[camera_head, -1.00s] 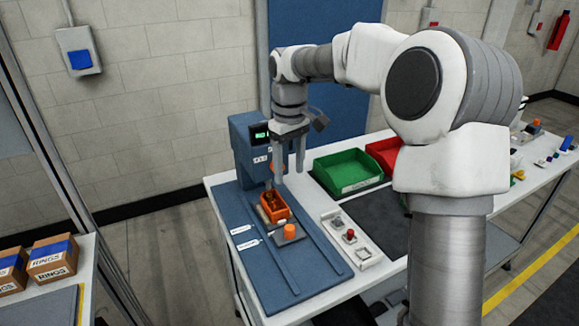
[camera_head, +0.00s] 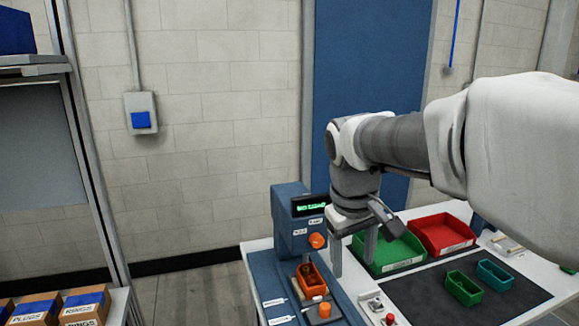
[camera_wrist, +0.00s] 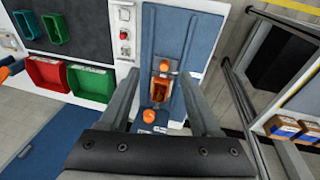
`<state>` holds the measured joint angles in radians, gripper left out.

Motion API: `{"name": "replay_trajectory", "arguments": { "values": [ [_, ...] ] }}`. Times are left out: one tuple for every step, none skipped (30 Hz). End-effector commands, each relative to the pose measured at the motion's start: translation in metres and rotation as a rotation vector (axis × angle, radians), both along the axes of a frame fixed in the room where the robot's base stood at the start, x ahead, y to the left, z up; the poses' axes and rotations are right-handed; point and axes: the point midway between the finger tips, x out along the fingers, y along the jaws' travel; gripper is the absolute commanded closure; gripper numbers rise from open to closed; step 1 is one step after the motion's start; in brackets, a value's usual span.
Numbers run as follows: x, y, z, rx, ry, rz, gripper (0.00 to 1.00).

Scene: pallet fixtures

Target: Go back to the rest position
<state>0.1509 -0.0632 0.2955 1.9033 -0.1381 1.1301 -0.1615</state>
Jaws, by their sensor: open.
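My gripper (camera_head: 353,252) is open and empty above the blue press station (camera_head: 292,225). Its two fingers hang down, and nothing is between them in the head view. In the wrist view my gripper (camera_wrist: 162,108) shows both fingers apart, with the station's blue base between and beyond them. An orange bin (camera_head: 312,280) stands on the base; it also shows in the wrist view (camera_wrist: 160,90). An orange knob (camera_head: 317,240) sits on the station's front, under a lit green display (camera_head: 310,205).
A green bin (camera_head: 400,262) and a red bin (camera_head: 445,236) stand right of my gripper. Two small trays, green (camera_head: 464,287) and teal (camera_head: 494,275), lie on a dark mat (camera_head: 420,300). Labelled boxes (camera_head: 85,307) are at the lower left.

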Motion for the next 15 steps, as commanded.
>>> {"name": "replay_trajectory", "arguments": {
  "values": [
    [-0.014, -0.003, 0.004, 0.001, -0.025, -0.022, 0.36],
    [-0.022, -0.005, 0.005, 0.003, -0.038, -0.037, 0.36],
    [-0.031, -0.007, 0.006, 0.008, -0.056, -0.055, 0.36],
    [-0.039, -0.008, 0.007, 0.014, -0.069, -0.069, 0.36],
    [-0.046, -0.010, 0.007, 0.019, -0.081, -0.084, 0.36],
    [-0.056, -0.012, 0.008, 0.027, -0.100, -0.101, 0.36],
    [-0.063, -0.014, 0.008, 0.034, -0.113, -0.115, 0.36],
    [-0.070, -0.016, 0.007, 0.042, -0.127, -0.128, 0.36],
    [-0.079, -0.018, 0.007, 0.054, -0.146, -0.146, 0.36],
    [-0.086, -0.019, 0.006, 0.064, -0.160, -0.158, 0.36],
    [-0.092, -0.020, 0.005, 0.072, -0.173, -0.170, 0.36],
    [-0.101, -0.022, 0.004, 0.087, -0.192, -0.188, 0.36],
    [-0.108, -0.023, 0.002, 0.099, -0.205, -0.200, 0.36],
    [-0.114, -0.024, 0.000, 0.112, -0.217, -0.213, 0.36],
    [-0.122, -0.025, -0.002, 0.127, -0.235, -0.227, 0.36]
  ]
}}
